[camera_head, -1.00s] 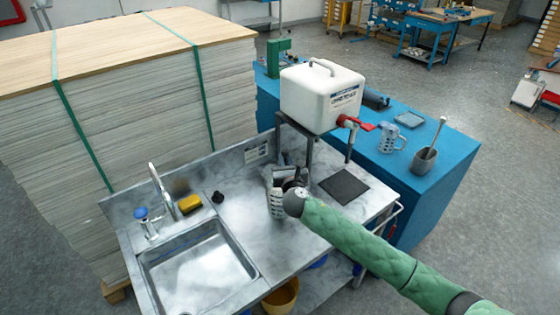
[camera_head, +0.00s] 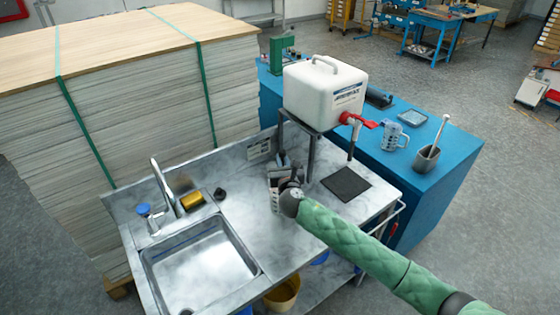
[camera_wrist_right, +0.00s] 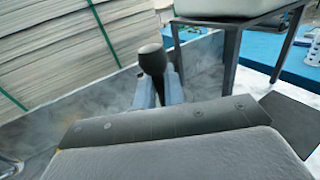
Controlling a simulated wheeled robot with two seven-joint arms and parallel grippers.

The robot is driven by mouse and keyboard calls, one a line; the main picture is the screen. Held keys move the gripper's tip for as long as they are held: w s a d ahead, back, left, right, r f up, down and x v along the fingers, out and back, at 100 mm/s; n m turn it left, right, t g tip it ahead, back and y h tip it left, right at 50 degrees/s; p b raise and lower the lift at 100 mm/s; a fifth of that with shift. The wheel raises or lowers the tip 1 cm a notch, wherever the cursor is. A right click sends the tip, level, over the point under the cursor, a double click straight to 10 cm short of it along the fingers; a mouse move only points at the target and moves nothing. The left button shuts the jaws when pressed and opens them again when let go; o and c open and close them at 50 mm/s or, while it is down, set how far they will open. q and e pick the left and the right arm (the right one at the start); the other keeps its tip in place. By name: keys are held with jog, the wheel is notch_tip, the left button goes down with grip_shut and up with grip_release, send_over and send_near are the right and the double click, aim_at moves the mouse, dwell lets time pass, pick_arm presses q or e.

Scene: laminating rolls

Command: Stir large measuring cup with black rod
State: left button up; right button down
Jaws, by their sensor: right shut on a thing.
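My right gripper (camera_head: 286,180) is over the marble counter, mostly hidden behind its own wrist in the head view. In the right wrist view its fingers (camera_wrist_right: 160,92) are shut on the black rod (camera_wrist_right: 152,60), whose thick dark rounded end sticks up above them. A pale measuring cup with dark markings (camera_head: 274,199) stands on the counter just left of the gripper and is partly covered by it. The rod's lower end is hidden, so I cannot tell whether it is inside the cup. My left gripper is not in view.
A white tank with a red tap (camera_head: 323,95) stands on a metal frame behind the gripper. A dark mat (camera_head: 345,184) lies to the right, a sink (camera_head: 200,262) to the left. A clear cup (camera_head: 393,137) and a grey mortar (camera_head: 426,158) stand on the blue table.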

jog(key=shift+r, duration=0.15)
notch_tip(320, 180, up, 16)
dwell(2.0)
jog(key=shift+r, duration=0.15)
dwell(0.4)
jog(key=shift+r, duration=1.95)
